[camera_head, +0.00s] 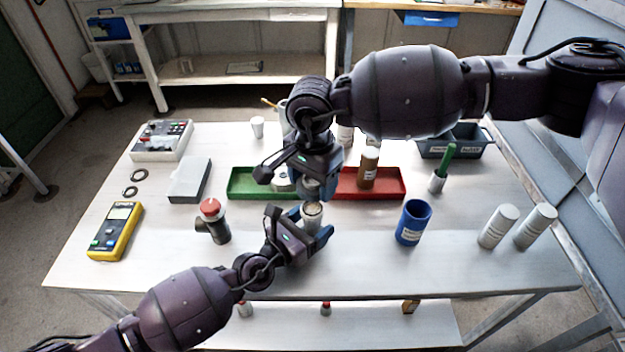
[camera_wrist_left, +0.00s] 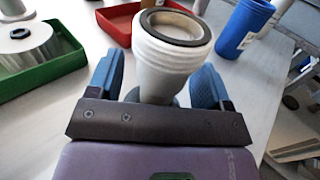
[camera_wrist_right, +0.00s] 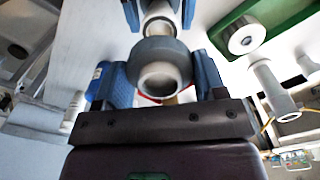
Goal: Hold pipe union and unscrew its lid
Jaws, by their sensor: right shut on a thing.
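The pipe union body (camera_wrist_left: 170,42) is a white threaded pipe with a dark ring in its open mouth. In the head view the union (camera_head: 312,212) is upright between the fingers of my left gripper (camera_head: 308,225). The left wrist view shows the blue fingers on both sides of its narrower part; whether they press on it is unclear. My right gripper (camera_head: 300,188) is shut on the lid, a grey ring nut (camera_wrist_right: 150,58) around a white pipe end. The lid is above the union's mouth; the right wrist view shows the union (camera_wrist_right: 158,22) beyond it.
Behind the grippers lie a green tray (camera_head: 248,190) and a red tray (camera_head: 390,190) with a brown bottle (camera_head: 369,168). A blue cup (camera_head: 413,222) stands at right, a dark pipe fitting with red top (camera_head: 212,222) at left. The front edge strip is mostly clear.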

